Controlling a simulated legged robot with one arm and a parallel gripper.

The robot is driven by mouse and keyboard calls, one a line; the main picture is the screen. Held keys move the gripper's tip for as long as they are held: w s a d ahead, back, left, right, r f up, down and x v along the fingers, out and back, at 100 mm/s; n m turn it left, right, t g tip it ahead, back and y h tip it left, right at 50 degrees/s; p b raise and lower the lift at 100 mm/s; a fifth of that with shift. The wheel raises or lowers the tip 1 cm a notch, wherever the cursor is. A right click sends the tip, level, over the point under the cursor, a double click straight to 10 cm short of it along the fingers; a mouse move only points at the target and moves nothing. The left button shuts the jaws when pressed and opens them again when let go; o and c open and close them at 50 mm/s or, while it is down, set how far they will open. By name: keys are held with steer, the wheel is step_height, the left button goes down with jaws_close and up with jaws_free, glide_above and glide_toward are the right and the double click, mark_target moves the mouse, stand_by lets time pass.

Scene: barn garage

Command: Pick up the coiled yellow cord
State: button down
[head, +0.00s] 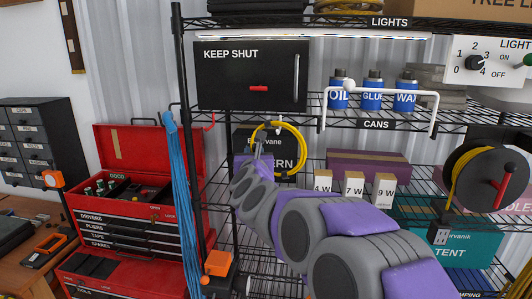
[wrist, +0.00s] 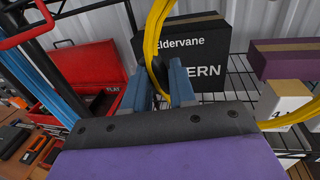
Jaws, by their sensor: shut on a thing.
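The coiled yellow cord (head: 303,145) is a thin ring in front of the lantern box in the head view. In the wrist view its strand (wrist: 152,40) passes down between the two grey-blue fingers of my gripper (wrist: 162,82). My gripper (head: 259,149) is shut on the left side of the coil, and the loop stands out to the right of it. Part of the strand between the fingers is hidden by them.
A black lantern box (wrist: 200,55) stands close behind the cord. Blue cans (head: 372,94) stand behind a white rail (head: 434,112). Blue cord (head: 180,190) hangs beside the rack post (head: 180,70). A red toolbox (head: 140,148) stands open at left. A cord reel (head: 505,158) is at right.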

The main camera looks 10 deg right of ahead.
mark_target(252, 140)
steer(key=shift+a+r+p, duration=0.15)
steer(key=shift+r, duration=0.75)
steer(key=shift+a+r+p, duration=0.15)
steer(key=shift+r, duration=0.75)
steer(key=s+r+b, duration=0.1)
steer(key=s, duration=1.5)
steer(key=shift+r, duration=0.2)
